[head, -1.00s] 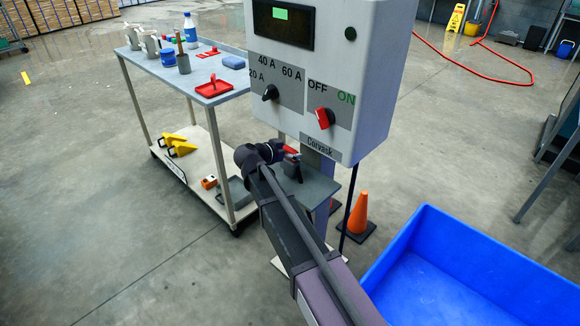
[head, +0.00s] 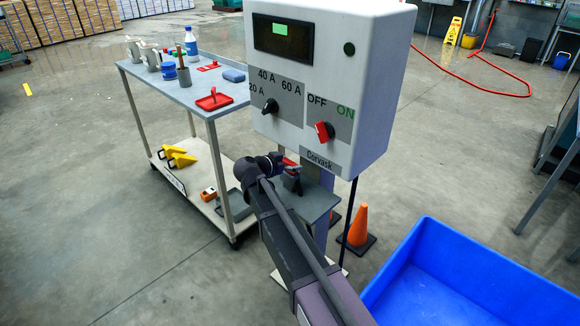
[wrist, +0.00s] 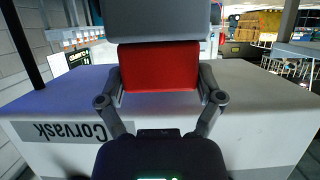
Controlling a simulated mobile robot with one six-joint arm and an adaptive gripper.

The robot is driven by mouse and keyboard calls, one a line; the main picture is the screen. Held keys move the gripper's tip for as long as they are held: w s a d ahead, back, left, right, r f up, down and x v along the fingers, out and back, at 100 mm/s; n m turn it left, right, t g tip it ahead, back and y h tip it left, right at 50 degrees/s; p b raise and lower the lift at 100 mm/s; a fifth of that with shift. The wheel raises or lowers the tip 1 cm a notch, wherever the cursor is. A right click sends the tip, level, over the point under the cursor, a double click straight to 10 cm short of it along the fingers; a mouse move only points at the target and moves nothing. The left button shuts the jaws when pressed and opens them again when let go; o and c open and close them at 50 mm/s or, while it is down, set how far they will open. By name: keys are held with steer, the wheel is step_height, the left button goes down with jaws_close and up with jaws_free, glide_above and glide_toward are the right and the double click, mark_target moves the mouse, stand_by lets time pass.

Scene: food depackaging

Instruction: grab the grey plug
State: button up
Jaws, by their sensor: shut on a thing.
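The grey plug (wrist: 160,21) shows in the wrist view as a grey block with a red part (wrist: 160,68) joined to it. My gripper (wrist: 160,88) is shut on the plug, with its two fingers flanking the red part. In the head view my gripper (head: 283,166) is just below the control box, over a small grey shelf. The red part shows there at its fingers, with a dark grey block (head: 292,183) just below. Whether the plug touches the shelf is hidden.
The white control box (head: 345,110) with two knobs hangs close above my gripper. The small shelf (head: 318,205) is below it. A trolley (head: 190,95) with tools and bottles stands left. An orange cone (head: 358,226) and a blue bin (head: 450,290) are at right.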

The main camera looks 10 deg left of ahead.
steer(key=shift+r+p, duration=0.7)
steer(key=shift+r, duration=0.15)
steer(key=s+a, duration=0.4)
steer(key=s, duration=0.3)
steer(key=s+a, duration=0.5)
steer(key=s, duration=0.3)
steer(key=shift+s+f, duration=0.15)
steer(key=shift+s, duration=0.15)
